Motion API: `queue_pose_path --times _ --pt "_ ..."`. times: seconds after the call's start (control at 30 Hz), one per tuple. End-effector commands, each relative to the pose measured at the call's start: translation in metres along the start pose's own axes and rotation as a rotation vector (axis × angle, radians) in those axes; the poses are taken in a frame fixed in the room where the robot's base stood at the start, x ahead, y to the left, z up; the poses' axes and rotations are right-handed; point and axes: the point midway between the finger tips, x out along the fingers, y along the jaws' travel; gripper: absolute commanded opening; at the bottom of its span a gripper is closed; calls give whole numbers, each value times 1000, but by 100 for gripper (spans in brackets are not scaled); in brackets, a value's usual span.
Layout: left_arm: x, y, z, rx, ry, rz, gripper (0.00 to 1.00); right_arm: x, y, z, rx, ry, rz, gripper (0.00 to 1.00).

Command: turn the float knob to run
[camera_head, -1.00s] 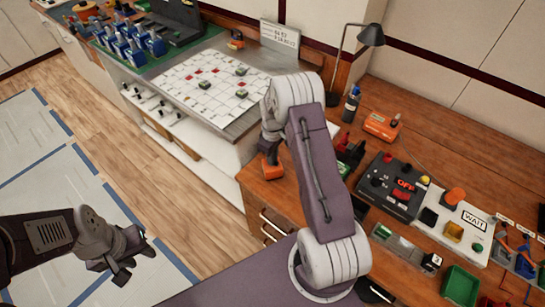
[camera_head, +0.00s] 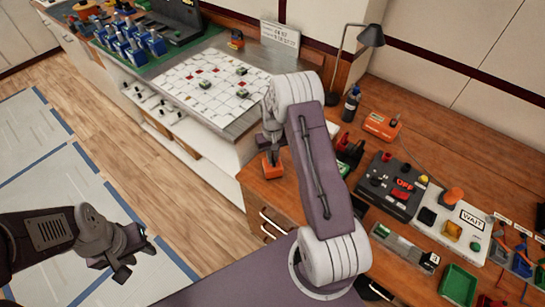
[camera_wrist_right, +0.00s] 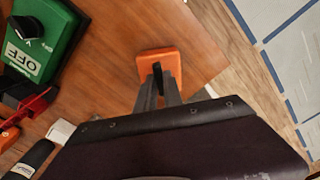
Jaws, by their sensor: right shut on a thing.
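A small orange block (camera_wrist_right: 172,60) with a black upright piece (camera_wrist_right: 157,77) stands near the wooden bench's edge; the block also shows in the head view (camera_head: 271,165). My right gripper (camera_wrist_right: 158,92) is shut on the black piece, its two fingers on either side. The fingers hide part of it, and I read no float or run label there. A green box (camera_wrist_right: 40,38) with a black knob (camera_wrist_right: 24,28) and an upside-down OFF label is at the wrist view's left, apart from the gripper. My left gripper (camera_head: 126,262) hangs empty over the floor, its fingers apart.
A dark panel (camera_head: 390,187) with a red OFF sign and a white WAIT panel (camera_head: 465,225) stand on the bench (camera_head: 430,145). An orange device (camera_head: 382,125), a bottle (camera_head: 351,104) and a lamp (camera_head: 370,35) are behind. The bench around the orange block is mostly clear.

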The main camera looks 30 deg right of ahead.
Motion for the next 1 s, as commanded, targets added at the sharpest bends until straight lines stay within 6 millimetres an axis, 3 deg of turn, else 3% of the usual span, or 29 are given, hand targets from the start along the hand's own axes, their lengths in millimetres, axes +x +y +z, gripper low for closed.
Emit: queue_pose_path --times 0.53,0.57,0.6,0.63,0.9,1.0 --pt "0 0 0 0 0 0 36 0 0 0 20 1 1 0" --pt "0 0 0 0 0 0 36 0 0 0 20 1 1 20" --pt "0 0 0 0 0 0 36 0 0 0 20 1 0 31" --pt "0 0 0 0 0 0 36 0 0 0 20 1 0 34" --pt "0 0 0 0 0 0 36 0 0 0 19 1 0 34" --pt "1 0 0 0 0 0 36 -9 0 -1 19 4 0 34"
